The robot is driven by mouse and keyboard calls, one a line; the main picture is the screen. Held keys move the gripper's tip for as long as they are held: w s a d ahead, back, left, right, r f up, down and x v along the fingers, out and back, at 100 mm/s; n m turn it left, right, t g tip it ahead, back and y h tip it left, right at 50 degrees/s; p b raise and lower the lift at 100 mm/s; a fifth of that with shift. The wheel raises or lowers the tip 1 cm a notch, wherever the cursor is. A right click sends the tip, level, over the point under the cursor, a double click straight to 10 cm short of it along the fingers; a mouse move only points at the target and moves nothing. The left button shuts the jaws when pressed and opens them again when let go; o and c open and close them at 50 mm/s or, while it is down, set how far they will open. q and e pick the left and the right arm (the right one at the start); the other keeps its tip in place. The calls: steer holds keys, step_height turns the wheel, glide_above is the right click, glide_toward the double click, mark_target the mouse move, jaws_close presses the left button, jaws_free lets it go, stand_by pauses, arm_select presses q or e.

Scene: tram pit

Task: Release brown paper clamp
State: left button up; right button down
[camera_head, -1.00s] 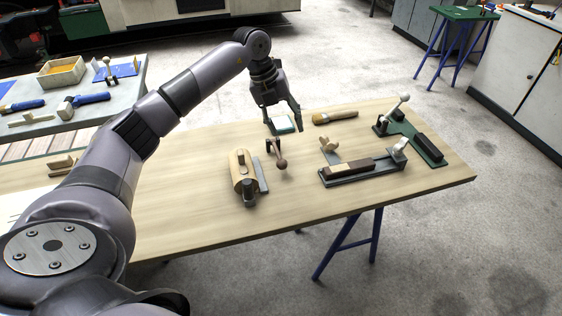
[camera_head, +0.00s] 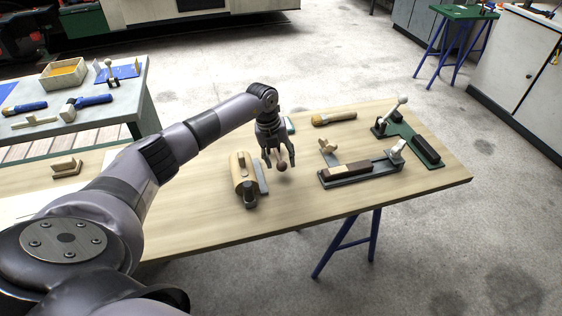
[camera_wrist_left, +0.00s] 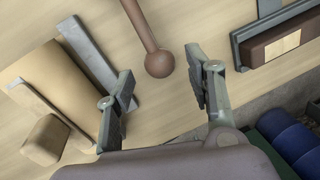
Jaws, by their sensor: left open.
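A tan, roll-shaped clamp body (camera_head: 239,172) lies on the wooden table in the head view, with a grey bar (camera_head: 260,176) along its right side. In the left wrist view the tan body (camera_wrist_left: 50,85) and grey bar (camera_wrist_left: 88,52) are at the left. A lever with a brown ball knob (camera_head: 282,167) is right of the bar. In the wrist view the ball knob (camera_wrist_left: 159,64) appears between my fingertips. My left gripper (camera_head: 279,163) is open, pointing down around the knob; I cannot tell whether it touches it. My right gripper is not in view.
Another clamp with a dark brown block (camera_head: 352,170) stands to the right, and a green-based clamp (camera_head: 428,155) beyond it. A brush (camera_head: 334,118) lies at the back. The table front is clear. A grey bench (camera_head: 125,108) with tools stands at the left.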

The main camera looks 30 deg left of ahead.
arm_select(q)
steer(key=shift+w+d+f, duration=0.1)
steer(key=shift+f, duration=0.5)
steer(key=shift+w+d+f, duration=0.1)
steer(key=shift+f, duration=0.5)
steer(key=shift+c, duration=0.4)
jaws_close()
steer(key=shift+r, duration=0.1)
